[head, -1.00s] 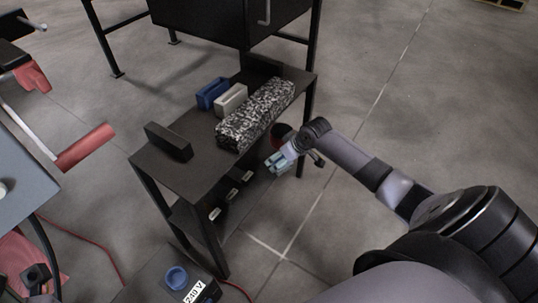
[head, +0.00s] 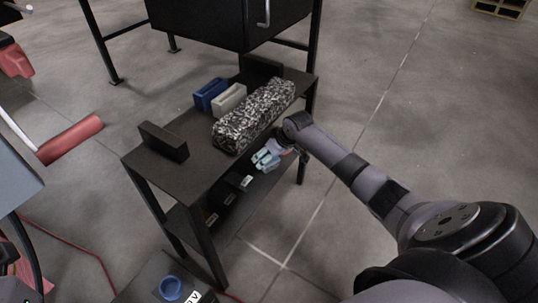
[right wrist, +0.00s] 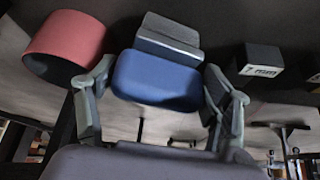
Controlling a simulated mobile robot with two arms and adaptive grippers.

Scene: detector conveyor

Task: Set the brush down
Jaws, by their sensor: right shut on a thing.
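My right gripper (head: 266,158) is at the near right side of the dark bench (head: 190,180), just below the level of its top. In the right wrist view my right gripper (right wrist: 158,78) is shut on a blue block-shaped thing with a grey part behind it, which I take to be the brush (right wrist: 157,80). Its fingers press it from both sides. In the head view the brush cannot be made out clearly. Whether it touches the shelf I cannot tell. My left gripper is not in view.
On the bench top stand a long speckled block (head: 253,115), a blue holder (head: 210,95), a pale holder (head: 229,100) and a black block (head: 163,141). Small labelled blocks sit on the lower shelf. A red cylinder (right wrist: 65,46) and a "7 mm" block (right wrist: 261,62) are near the gripper.

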